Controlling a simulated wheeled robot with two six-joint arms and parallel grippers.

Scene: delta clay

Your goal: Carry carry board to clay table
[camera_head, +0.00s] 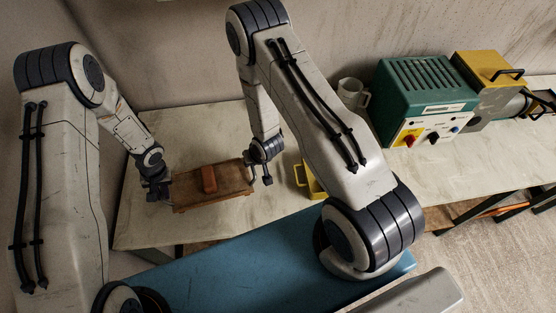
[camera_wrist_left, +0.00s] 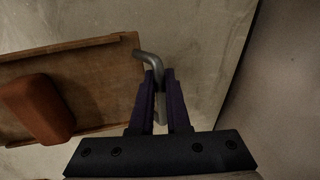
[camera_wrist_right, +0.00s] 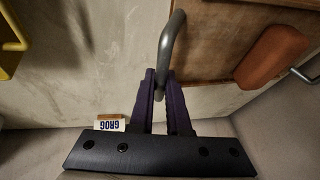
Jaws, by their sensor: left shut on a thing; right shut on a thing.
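The carry board (camera_head: 232,181) is a brown wooden tray with a metal handle at each end, and a reddish-brown clay block (camera_head: 209,179) lies on it. In the head view it is over the left part of the pale table (camera_head: 290,203); I cannot tell whether it touches the top. My left gripper (camera_head: 160,192) is at its left end, shut on the grey handle (camera_wrist_left: 150,62) in the left wrist view. My right gripper (camera_head: 265,174) is at its right end, shut on the other handle (camera_wrist_right: 168,50) in the right wrist view.
A yellow container (camera_head: 312,186) stands right of the board. A white jug (camera_head: 352,93), a green control box (camera_head: 424,97) and a yellow-topped machine (camera_head: 487,70) stand further right. A small box marked GROG (camera_wrist_right: 109,123) shows in the right wrist view.

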